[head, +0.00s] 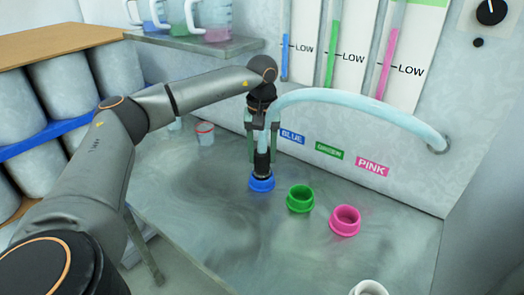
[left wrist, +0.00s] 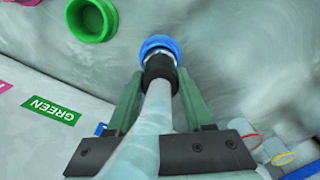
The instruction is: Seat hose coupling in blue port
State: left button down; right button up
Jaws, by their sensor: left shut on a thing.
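My left gripper (head: 263,155) is shut on the hose coupling (head: 262,166), a black collar on the end of the pale blue hose (head: 350,100). It holds the coupling roughly upright at the blue port (head: 262,185) on the metal worktop. In the left wrist view, the coupling (left wrist: 160,67) lies between the green fingers (left wrist: 157,95). Its silvery end meets the blue port (left wrist: 160,44); how deep it sits cannot be seen. The green port (head: 300,198) and pink port (head: 345,220) stand open to the right. My right gripper is not in view.
The hose arches right to a wall outlet (head: 438,143). Labels and level tubes line the wall behind. A small cup (head: 205,134) stands left of the gripper, a white cup (head: 369,287) at the front edge. Jugs stand on a shelf (head: 195,42). The worktop's left front is clear.

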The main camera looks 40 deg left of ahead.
pick_arm(q)
jog(key=shift+c, duration=1)
grip_release()
jog(key=shift+f, duration=0.1)
